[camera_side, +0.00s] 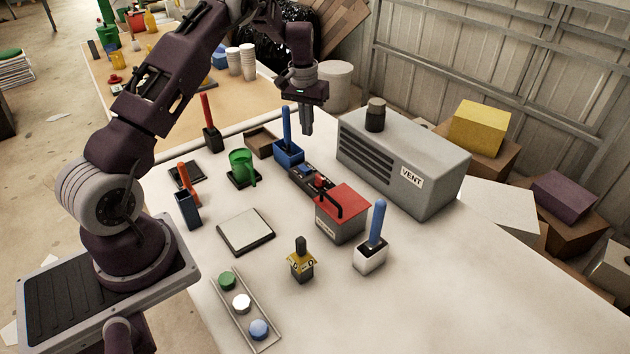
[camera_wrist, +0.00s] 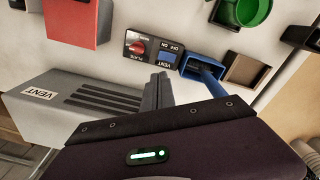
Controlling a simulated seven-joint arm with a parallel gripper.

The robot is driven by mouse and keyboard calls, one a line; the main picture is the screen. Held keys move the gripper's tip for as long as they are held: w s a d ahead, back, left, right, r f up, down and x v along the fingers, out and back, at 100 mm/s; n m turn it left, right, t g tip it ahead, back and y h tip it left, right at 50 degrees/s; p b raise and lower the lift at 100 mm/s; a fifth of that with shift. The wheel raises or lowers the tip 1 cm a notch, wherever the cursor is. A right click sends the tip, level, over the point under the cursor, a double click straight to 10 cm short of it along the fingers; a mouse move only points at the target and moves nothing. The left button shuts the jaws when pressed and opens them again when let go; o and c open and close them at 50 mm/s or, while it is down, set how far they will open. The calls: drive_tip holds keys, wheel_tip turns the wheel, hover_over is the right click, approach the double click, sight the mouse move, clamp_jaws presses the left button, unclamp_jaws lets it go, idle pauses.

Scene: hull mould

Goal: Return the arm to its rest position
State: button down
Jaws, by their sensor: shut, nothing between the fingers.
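My gripper (camera_side: 307,130) hangs from my raised arm above the far part of the white table (camera_side: 470,285), pointing down. Its two fingers are together with nothing between them. In the wrist view the fingertips (camera_wrist: 160,80) show beside a switch panel and the grey VENT box. In the side view the gripper is just right of the blue holder (camera_side: 289,154) with a blue handle standing in it, and left of the grey VENT box (camera_side: 420,165). It appears apart from both.
A switch panel (camera_wrist: 152,50) with a red knob and blue VENT switch lies close by. A red-topped box (camera_side: 342,200), a green mug (camera_side: 240,162), a white holder (camera_side: 370,256) and a yellow-collared item (camera_side: 301,264) stand around. The table's front right is clear.

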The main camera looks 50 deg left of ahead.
drive_tip(key=s+d+r+m+t, duration=0.1)
drive_tip(key=s+d+r, duration=0.1)
drive_tip(key=d+r, duration=0.4)
drive_tip(key=s+d+r+t, duration=0.1)
drive_tip(key=s+d+r, duration=0.15)
drive_tip(key=r, duration=0.65)
drive_tip(key=s+d+r+m+t, duration=0.1)
drive_tip(key=s+d+r+m, duration=0.1)
drive_tip(key=s+d+r, duration=0.7)
drive_tip(key=s+d+f+m+t, duration=0.1)
drive_tip(key=s+d, duration=0.2)
drive_tip(key=s, duration=0.6)
drive_tip(key=s+d+f+m+t, duration=0.1)
drive_tip(key=s+d, duration=0.3)
drive_tip(key=s, duration=0.6)
drive_tip(key=shift+s+d+f+m, duration=0.15)
drive_tip(key=shift+s+m, duration=0.1)
drive_tip(key=shift+m, duration=0.15)
